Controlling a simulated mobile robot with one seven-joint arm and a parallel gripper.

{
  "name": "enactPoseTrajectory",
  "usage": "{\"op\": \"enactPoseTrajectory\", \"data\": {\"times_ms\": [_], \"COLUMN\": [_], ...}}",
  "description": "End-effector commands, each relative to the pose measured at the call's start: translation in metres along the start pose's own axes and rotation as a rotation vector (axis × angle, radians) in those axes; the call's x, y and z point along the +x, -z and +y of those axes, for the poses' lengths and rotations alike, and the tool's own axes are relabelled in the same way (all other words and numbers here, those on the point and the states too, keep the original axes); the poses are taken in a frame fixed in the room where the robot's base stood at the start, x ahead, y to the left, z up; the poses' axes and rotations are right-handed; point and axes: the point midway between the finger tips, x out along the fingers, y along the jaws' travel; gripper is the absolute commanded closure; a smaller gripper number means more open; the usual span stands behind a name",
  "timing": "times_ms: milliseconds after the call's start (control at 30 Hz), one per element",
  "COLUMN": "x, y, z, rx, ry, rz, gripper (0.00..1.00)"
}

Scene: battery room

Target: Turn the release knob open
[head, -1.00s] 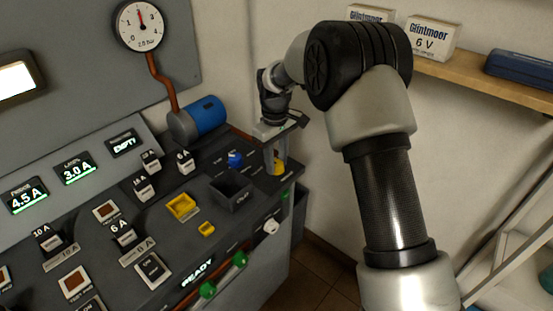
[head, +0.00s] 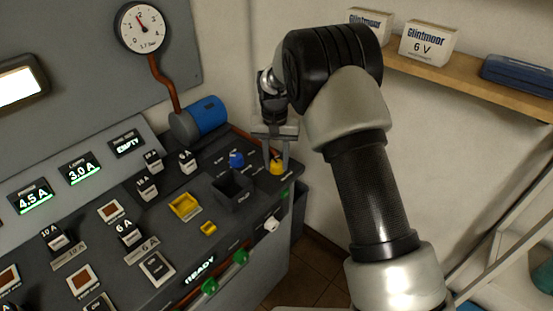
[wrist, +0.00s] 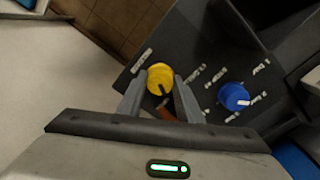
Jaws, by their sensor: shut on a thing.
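A yellow knob (head: 277,167) stands at the right end of the dark control panel. I take it as the release knob, though its label is too small to read. My gripper (head: 277,160) points down over it, with its fingers on either side. In the wrist view the yellow knob (wrist: 160,79) sits between the two fingertips of my gripper (wrist: 160,84), which are shut on it. A dark pointer mark on the knob faces toward the palm and slightly right.
A blue knob (head: 236,160) with a white mark stands close beside, also in the wrist view (wrist: 234,97). A pressure gauge (head: 142,28) hangs on the back panel.

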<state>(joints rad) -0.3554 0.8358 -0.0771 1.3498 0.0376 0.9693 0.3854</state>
Motion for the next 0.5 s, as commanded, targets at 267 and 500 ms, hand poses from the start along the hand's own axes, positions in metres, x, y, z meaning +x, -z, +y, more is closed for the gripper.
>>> {"op": "enactPoseTrajectory", "data": {"times_ms": [267, 500], "x": [-0.0014, -0.0013], "y": [0.0009, 0.0009], "z": [0.0000, -0.0003], "rx": [0.211, 0.324], "ry": [0.000, 0.001], "rz": [-0.004, -0.007], "gripper": [0.90, 0.90]}}
